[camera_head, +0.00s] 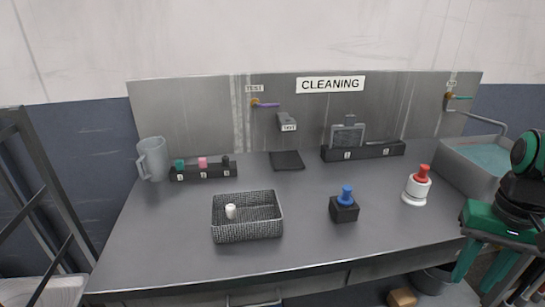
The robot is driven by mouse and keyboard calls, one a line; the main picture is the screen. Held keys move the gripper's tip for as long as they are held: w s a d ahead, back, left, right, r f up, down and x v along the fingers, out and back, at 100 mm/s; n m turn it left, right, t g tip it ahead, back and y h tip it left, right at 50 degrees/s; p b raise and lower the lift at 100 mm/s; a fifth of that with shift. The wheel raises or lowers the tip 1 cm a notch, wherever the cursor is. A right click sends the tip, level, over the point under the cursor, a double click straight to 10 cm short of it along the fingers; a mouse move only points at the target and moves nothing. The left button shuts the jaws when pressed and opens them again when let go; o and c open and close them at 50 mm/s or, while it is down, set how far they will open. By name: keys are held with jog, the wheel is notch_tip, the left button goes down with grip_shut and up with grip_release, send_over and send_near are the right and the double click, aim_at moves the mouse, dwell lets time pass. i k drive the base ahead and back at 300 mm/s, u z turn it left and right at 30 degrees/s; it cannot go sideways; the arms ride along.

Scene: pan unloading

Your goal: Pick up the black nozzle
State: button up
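The black nozzle (226,161) is small and dark. It stands in the right slot of a low black rack (204,173) at the back left of the grey table, beside a pink nozzle (203,162) and a green nozzle (180,165). My gripper (475,280) has green fingers pointing down at the far right, past the table's front right corner. Its fingers are apart with nothing visible between them. It is far from the black nozzle.
A wire basket (247,236) holding a white piece, a blue-topped black block (344,212) and a red-topped white bottle (416,190) stand on the table. A grey jug (152,160) is left of the rack. A sink (455,163) is at right.

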aim_at(225, 159)
jog(key=z, duration=1.2)
jog(key=k, duration=1.2)
jog(key=u, duration=1.4)
jog(key=i, duration=1.05)
